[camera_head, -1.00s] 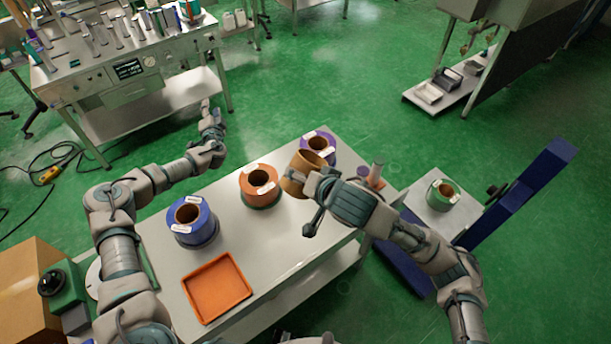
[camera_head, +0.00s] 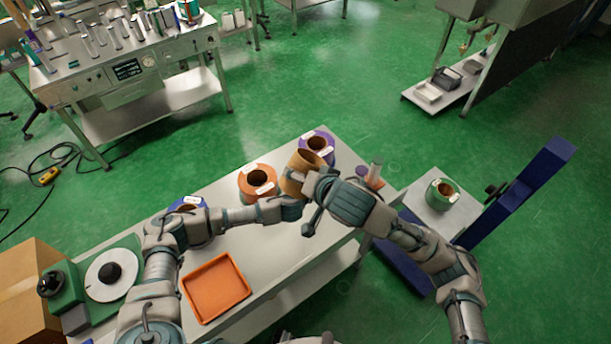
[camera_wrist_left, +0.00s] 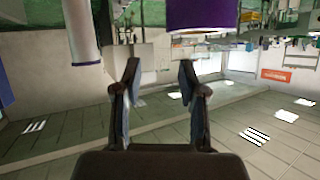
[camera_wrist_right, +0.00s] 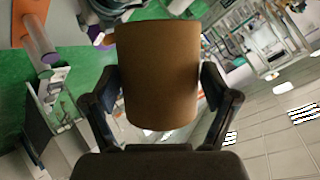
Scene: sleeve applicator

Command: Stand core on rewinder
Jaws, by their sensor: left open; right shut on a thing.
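A brown cardboard core (camera_head: 298,174) is held above the steel table between the fingers of my right gripper (camera_head: 313,184). It is tilted in the head view and fills the middle of the right wrist view (camera_wrist_right: 160,75). My left gripper (camera_head: 292,208) reaches across the table to just below the core and my right gripper. Its fingers are apart and empty in the left wrist view (camera_wrist_left: 158,72). The rewinder appears to be the green unit (camera_head: 75,287) at the left, with a white disc (camera_head: 103,285) and a black hub (camera_head: 110,272); nothing stands on the disc.
On the table (camera_head: 290,255) are an orange roll (camera_head: 257,190), a purple roll (camera_head: 317,153), a blue roll (camera_head: 184,237) partly behind my left arm, and an orange tray (camera_head: 215,288). A green roll (camera_head: 441,199) sits on a separate stand at right, beside a blue post (camera_head: 525,190).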

